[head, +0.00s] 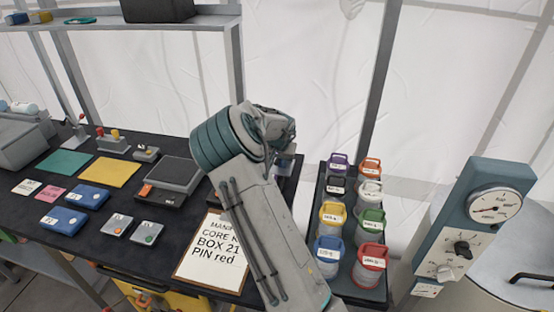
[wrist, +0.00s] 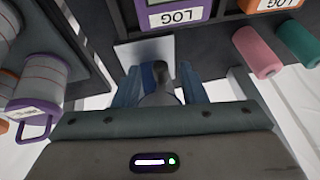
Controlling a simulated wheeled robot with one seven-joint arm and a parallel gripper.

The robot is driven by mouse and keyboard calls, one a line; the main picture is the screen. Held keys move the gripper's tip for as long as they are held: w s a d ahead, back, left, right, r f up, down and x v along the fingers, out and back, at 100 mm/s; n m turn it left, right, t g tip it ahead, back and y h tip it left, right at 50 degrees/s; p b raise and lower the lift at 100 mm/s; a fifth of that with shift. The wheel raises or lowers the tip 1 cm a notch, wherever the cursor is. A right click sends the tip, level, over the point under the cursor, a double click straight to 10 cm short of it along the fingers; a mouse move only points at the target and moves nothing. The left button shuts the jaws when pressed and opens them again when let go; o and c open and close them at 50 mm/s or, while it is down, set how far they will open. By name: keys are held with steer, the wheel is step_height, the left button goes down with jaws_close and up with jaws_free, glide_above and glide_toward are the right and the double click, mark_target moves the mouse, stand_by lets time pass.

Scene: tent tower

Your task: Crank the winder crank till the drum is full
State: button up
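My gripper (wrist: 160,88) shows in the wrist view with its two blue-grey fingers apart. A dark grey, rounded piece with a blue part beside it stands between them. I cannot tell whether it is the winder crank or whether the fingers press on it. In the head view my arm reaches up from the lower middle, and its wrist hides the fingers and what is around them. I cannot make out the winder's drum in either view, so how full it is does not show.
A rack of colour-lidded jars (head: 370,222) stands right of my arm, near a gauge panel (head: 470,230). A sign (head: 212,255) and a black-topped device (head: 175,173) lie left. The wrist view shows LOG binders (wrist: 168,14), pink (wrist: 258,52) and teal (wrist: 298,42) rolls.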

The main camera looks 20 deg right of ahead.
steer(key=shift+c, duration=0.4)
jaws_close()
steer(key=shift+f+y+b, duration=0.25)
steer(key=shift+y+b, duration=0.05)
steer(key=shift+b, duration=0.8)
steer(key=shift+t+b, duration=0.3)
steer(key=shift+b, duration=0.15)
steer(key=shift+r+y+b, duration=0.3)
steer(key=shift+b, duration=0.25)
steer(key=shift+w+a+r, duration=0.1)
steer(key=shift+o, duration=0.4)
jaws_free()
steer(key=b+v, duration=0.1)
steer(key=v, duration=1.2)
steer(key=shift+s+r, duration=0.25)
steer(key=shift+s, duration=0.15)
